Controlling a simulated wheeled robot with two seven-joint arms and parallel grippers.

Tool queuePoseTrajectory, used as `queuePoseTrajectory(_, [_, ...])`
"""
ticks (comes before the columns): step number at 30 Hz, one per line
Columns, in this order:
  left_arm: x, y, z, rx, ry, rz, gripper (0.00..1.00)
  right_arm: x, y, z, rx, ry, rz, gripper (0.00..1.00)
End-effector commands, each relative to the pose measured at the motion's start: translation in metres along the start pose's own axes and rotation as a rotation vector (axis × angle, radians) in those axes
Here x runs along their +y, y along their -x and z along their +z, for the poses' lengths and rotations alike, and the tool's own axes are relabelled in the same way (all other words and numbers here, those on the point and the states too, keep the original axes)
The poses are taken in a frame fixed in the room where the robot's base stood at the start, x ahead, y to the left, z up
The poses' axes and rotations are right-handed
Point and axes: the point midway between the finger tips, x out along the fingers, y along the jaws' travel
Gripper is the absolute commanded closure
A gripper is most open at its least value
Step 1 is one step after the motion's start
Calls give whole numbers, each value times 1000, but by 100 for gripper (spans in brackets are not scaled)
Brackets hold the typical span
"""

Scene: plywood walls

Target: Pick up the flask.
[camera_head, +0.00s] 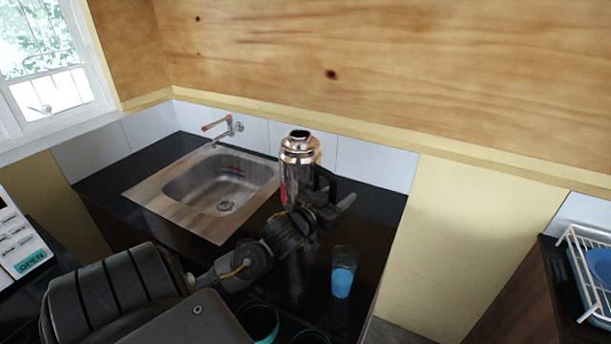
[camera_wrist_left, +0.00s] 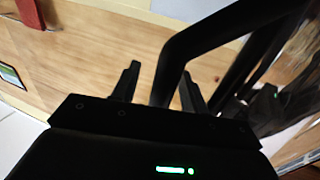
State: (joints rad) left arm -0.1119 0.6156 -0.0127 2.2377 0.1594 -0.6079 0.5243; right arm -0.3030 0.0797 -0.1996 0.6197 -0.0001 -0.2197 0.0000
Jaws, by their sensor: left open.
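The flask (camera_head: 294,172) is a shiny copper and chrome vessel with a black handle on its right side. It stands upright on the black counter, just right of the sink. My left gripper (camera_head: 333,195) is at the handle side of the flask and hides part of its lower body. In the left wrist view, my left gripper (camera_wrist_left: 158,82) is open. The black handle (camera_wrist_left: 178,55) passes between its two fingers in that view, and the reflective flask body (camera_wrist_left: 268,112) is at the right. My right gripper is not in view.
A clear cup with blue contents (camera_head: 342,277) stands right of my left arm, near the counter's right edge. Teal-rimmed cups (camera_head: 261,322) are at the front. The sink (camera_head: 222,187) and tap (camera_head: 228,128) are left. A dish rack (camera_head: 586,275) is far right.

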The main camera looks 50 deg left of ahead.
Motion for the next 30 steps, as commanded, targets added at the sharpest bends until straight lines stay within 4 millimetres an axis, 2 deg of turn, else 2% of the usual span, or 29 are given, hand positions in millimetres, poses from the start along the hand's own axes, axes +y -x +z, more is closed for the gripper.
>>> queuePoseTrajectory(6, [0, 0, 1, 0, 0, 0, 57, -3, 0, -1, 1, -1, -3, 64])
queuePoseTrajectory(16, [2, -1, 1, 0, 0, 3, 100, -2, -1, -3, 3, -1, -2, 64])
queuePoseTrajectory(30, [2, -1, 1, -1, 0, 3, 100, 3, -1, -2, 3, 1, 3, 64])
